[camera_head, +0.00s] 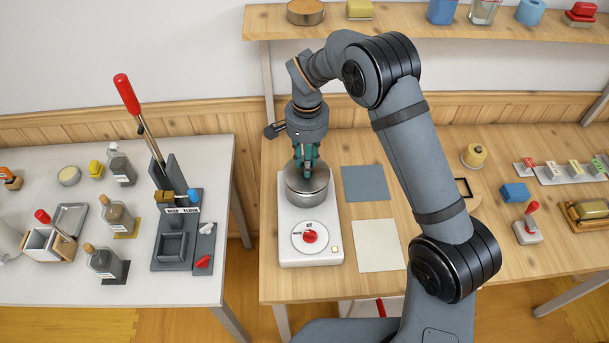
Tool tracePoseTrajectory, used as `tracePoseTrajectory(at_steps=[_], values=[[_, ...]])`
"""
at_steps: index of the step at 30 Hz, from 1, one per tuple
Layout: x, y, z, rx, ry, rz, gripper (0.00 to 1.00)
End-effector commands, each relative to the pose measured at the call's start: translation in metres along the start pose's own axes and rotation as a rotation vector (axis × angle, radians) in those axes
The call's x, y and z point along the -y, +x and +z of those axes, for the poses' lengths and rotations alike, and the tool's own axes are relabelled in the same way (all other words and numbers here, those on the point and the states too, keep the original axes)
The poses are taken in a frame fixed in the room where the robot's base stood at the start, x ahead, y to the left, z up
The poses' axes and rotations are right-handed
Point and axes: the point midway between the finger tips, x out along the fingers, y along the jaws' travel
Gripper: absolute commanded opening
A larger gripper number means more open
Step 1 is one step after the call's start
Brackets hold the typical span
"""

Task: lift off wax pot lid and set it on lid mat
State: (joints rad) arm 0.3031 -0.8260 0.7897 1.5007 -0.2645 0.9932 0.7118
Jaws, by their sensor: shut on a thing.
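The wax pot (308,199) is a metal pot on a white heater with a red dial, at the left of the wooden table. Its grey lid (294,181) sits at the pot's top; I cannot tell whether it touches the rim or is slightly raised. My gripper (306,166), with green fingers, points down over the pot and is shut on the lid; its fingers hide the grasped part. Two flat mats lie right of the heater: a blue-grey one (364,184) and a cream one (380,246). Both are bare. I cannot tell which is the lid mat.
The white heater (310,255) stands close to the mats. My arm arches over the table on the right. A yellow-topped item (474,156) and a blue block (515,193) stand further right. A separate white table (120,285) with bottles and a lever press is at the left.

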Motion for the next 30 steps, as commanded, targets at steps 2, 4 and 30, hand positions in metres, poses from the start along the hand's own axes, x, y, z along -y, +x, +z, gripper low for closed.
tracePoseTrajectory(at_steps=[2,4,30], values=[[0.0,-0.008,0.0,0.0,0.0,0.0,0.0],[0.0,-0.012,0.0,0.0,0.001,0.0,0.0],[0.0,-0.054,0.0,0.0,0.0,0.001,0.0]])
